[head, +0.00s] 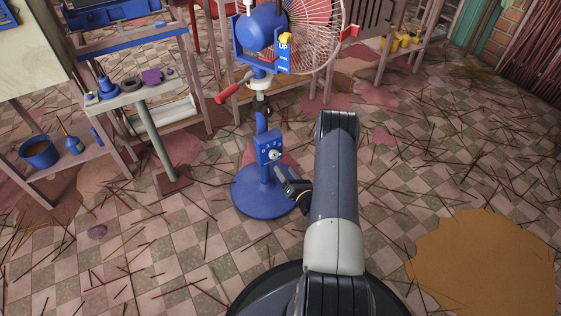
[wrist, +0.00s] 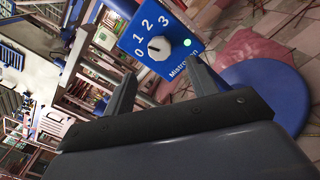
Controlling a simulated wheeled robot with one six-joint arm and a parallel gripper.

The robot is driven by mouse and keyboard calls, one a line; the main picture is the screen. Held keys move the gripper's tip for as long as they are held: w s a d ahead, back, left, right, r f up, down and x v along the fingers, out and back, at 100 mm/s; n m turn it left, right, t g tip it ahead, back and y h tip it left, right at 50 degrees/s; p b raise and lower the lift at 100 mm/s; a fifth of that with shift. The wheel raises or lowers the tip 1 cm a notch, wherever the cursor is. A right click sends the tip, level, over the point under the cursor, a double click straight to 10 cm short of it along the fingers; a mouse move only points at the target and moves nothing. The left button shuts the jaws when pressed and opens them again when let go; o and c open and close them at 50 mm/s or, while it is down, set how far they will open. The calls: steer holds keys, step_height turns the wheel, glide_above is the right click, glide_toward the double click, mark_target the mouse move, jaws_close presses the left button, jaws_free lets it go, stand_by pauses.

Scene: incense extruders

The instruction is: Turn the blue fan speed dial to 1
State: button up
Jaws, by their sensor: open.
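The fan speed dial is a pale round knob (wrist: 158,48) on a blue control box (wrist: 133,45) marked 0, 1, 2 and 3, with a small green light to its right. A dark mark on the knob seems to face its left side, near 0; the exact setting is hard to tell. The head view shows the box (head: 264,138) on the fan's blue stand, above a round blue base (head: 258,200). My gripper (wrist: 164,63) is open and empty, its two fingers spread below the knob and apart from it. In the head view my gripper (head: 281,174) is just below and right of the box.
The fan's blue motor and wire cage (head: 310,30) rise above the box. A red handle (head: 229,93) sticks out at left. A small bench (head: 130,93) and a low shelf with a blue bucket (head: 38,151) stand at left. Sticks litter the tiled floor; an ochre patch (head: 485,260) lies at right.

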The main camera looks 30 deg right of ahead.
mark_target(275, 156)
steer(key=s, duration=0.4)
steer(key=shift+s+p, duration=0.1)
steer(key=shift+p, duration=0.2)
steer(key=w+b, duration=0.3)
steer(key=w, duration=0.6)
steer(key=shift+w+a+f, duration=0.1)
steer(key=shift+w, duration=0.85)
